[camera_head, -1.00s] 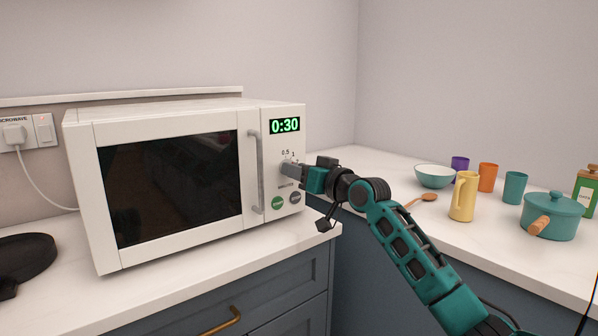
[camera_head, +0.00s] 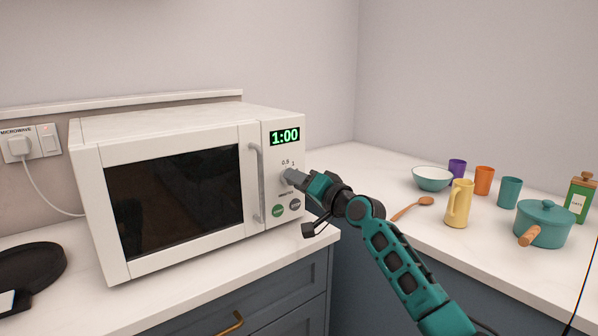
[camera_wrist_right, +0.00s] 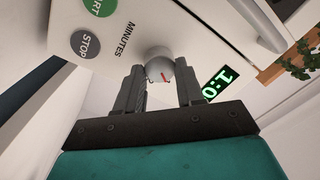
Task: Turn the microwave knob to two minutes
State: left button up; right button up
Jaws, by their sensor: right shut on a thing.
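The white microwave (camera_head: 180,190) stands on the counter with its door closed. Its green display (camera_head: 284,137) reads 1:00. The knob sits below the display, mostly hidden by my gripper in the head view. In the right wrist view the round grey knob (camera_wrist_right: 160,66) with a red mark is between my fingertips. My right gripper (camera_head: 293,177) is shut on the knob, and its fingers also show in the right wrist view (camera_wrist_right: 160,88). The green start button (camera_head: 278,211) and grey stop button (camera_head: 295,205) lie below. My left gripper is not in view.
A yellow jug (camera_head: 458,205), teal pot (camera_head: 543,223), bowl (camera_head: 432,179), wooden spoon (camera_head: 413,208) and several cups stand on the right counter. The microwave door handle (camera_head: 257,182) is close left of the gripper.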

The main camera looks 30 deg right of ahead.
pick_arm(q)
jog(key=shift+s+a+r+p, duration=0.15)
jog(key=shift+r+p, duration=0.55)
jog(key=shift+p, duration=0.2)
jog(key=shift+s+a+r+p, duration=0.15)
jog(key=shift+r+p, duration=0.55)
jog(key=shift+p, duration=0.2)
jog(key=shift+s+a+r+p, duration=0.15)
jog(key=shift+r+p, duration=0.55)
jog(key=shift+p, duration=0.2)
pick_arm(e)
jog(key=shift+m+h, duration=0.3)
jog(key=shift+m, duration=4.4)
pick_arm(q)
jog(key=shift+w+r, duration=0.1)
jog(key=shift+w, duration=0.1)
pick_arm(e)
jog(key=o, duration=1)
jog(key=shift+o, duration=0.2)
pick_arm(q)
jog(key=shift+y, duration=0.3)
pick_arm(e)
jog(key=shift+f, duration=0.1)
